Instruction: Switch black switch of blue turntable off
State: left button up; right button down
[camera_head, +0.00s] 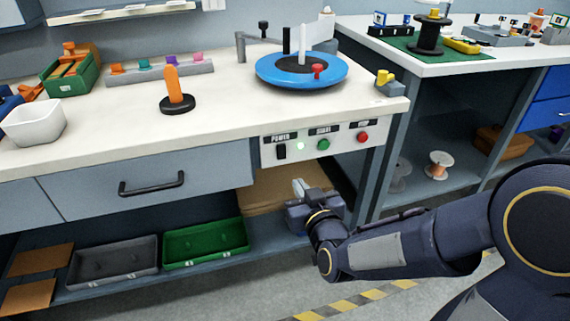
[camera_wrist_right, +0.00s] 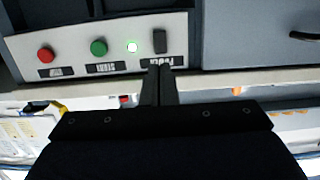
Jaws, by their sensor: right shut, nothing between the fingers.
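The blue turntable (camera_head: 272,74) stands on the white workbench, with a red knob (camera_head: 317,70) on it. Below it, the white control panel (camera_head: 268,160) on the bench front has a black switch (camera_head: 281,152) by the POWER label. The switch also shows in the right wrist view (camera_wrist_right: 160,41). A small green-white lamp (camera_head: 300,146) beside it is lit. My right gripper (camera_head: 298,187) is shut and empty, in front of and a little below the panel. In the wrist view its fingertips (camera_wrist_right: 160,68) point at the switch, over the POWER label. My left gripper is out of view.
A green button (camera_head: 323,145) and a red button (camera_head: 362,138) sit right of the lamp. A drawer handle (camera_head: 152,184) juts out to the left. Below is a shelf with a grey tray (camera_head: 113,265) and a green tray (camera_head: 206,243). A second bench stands at the right.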

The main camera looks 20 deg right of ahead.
aim_at(282, 156)
jog(key=w+b, duration=0.1)
jog(key=w, duration=0.2)
jog(key=w+f+b, duration=0.1)
jog(key=w, duration=0.3)
jog(key=w+b, duration=0.1)
jog(key=w, duration=0.3)
jog(key=shift+a+f, duration=0.15)
jog(key=shift+f, duration=0.2)
jog(key=shift+w, duration=0.45)
jog(key=shift+b, duration=0.3)
